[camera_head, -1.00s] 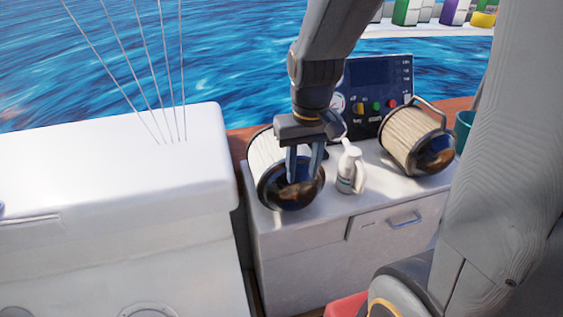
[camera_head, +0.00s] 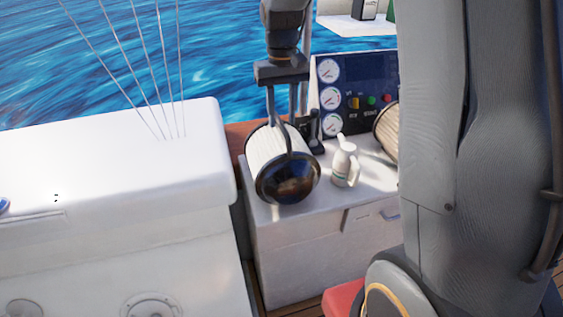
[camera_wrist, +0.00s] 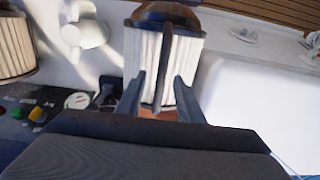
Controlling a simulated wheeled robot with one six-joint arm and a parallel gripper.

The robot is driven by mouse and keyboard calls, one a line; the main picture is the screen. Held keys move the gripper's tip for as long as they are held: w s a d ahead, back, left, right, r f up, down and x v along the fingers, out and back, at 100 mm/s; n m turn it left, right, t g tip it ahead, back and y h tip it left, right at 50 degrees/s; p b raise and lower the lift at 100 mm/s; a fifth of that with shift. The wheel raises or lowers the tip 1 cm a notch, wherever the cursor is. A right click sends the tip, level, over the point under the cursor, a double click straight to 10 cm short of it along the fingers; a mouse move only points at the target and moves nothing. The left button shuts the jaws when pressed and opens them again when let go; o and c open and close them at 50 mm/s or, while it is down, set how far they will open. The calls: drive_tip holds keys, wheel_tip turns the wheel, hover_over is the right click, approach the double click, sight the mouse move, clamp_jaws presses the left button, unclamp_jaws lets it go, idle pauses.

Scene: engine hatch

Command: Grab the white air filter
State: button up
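The white air filter (camera_head: 268,150), pleated with a dark cap and a thin dark handle, lies on the white cabinet top with its cap toward me. My gripper (camera_head: 282,119) points down at the far end of the filter, its fingers apart. In the wrist view, the white filter (camera_wrist: 143,50) lies ahead, and the handle runs between the two fingers of my gripper (camera_wrist: 159,80). The fingers stand apart on either side of the handle, with gaps visible. Whether a fingertip touches the filter body cannot be told.
A white bottle (camera_head: 345,163) stands just right of the filter. A beige filter (camera_head: 387,130) is partly hidden by my arm. A control panel (camera_head: 358,85) with gauges stands behind. A large white box (camera_head: 110,165) is on the left.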

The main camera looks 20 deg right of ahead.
sight(281, 123)
drive_tip(key=shift+a+f+p, duration=0.1)
drive_tip(key=shift+f+p, duration=0.45)
drive_tip(key=shift+f, duration=1.15)
clamp_jaws()
drive_tip(key=shift+r, duration=0.1)
